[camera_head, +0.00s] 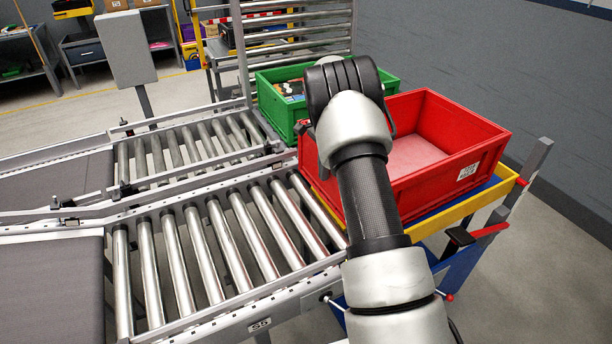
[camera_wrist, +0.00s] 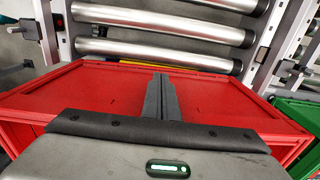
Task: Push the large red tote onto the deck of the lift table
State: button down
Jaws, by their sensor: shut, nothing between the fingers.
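The large red tote (camera_head: 455,165) is open-topped and sits beyond the end of the roller conveyor, over the lift table. The lift table has a yellow frame (camera_head: 470,207) and a blue deck (camera_head: 428,224), which shows along the tote's front side. Yellow edging also shows between tote and rollers. In the wrist view the tote's wall and rim (camera_wrist: 95,85) lie under my gripper (camera_wrist: 160,80). The fingers are together and point toward the conveyor-side wall; I cannot tell whether they touch it. My arm hides part of the tote in the head view.
The near roller lane (camera_head: 205,250) is empty. A green tote (camera_head: 270,95) with items stands behind the red one, beside the far rollers. A grey post (camera_head: 535,160) with red bars rises at the lift table's right. A grey wall runs behind.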

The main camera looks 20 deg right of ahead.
jog(key=w+d, duration=0.1)
jog(key=d, duration=0.6)
jog(key=shift+w+d+p, duration=0.2)
jog(key=shift+d+p, duration=0.05)
jog(key=shift+p, duration=0.1)
